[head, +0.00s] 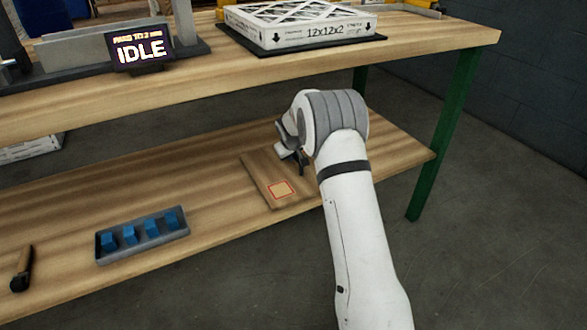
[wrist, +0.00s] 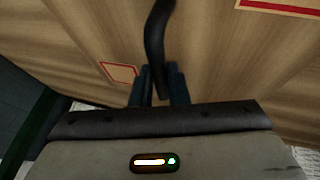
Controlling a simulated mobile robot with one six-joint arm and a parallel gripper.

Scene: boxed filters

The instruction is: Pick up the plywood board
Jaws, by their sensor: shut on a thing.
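The plywood board (head: 262,172) is a flat brown panel with a red-outlined square near its front end. It appears level at the lower shelf, and I cannot tell whether it is clear of the shelf. My gripper (head: 298,157) is over its far right part, partly hidden behind my own wrist. In the wrist view, the blue fingertips of my gripper (wrist: 159,88) are shut on a curved black handle (wrist: 155,35). Wood fills the view behind it, with red outlines at the left and upper right. How the handle joins the board is hard to see.
A grey tray (head: 142,254) with several blue blocks lies on the lower shelf (head: 80,205), with a dark-headed tool (head: 22,268) to its left. The upper bench top (head: 440,45) overhangs the shelf and carries a boxed filter (head: 310,32). A green leg (head: 440,135) stands at right.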

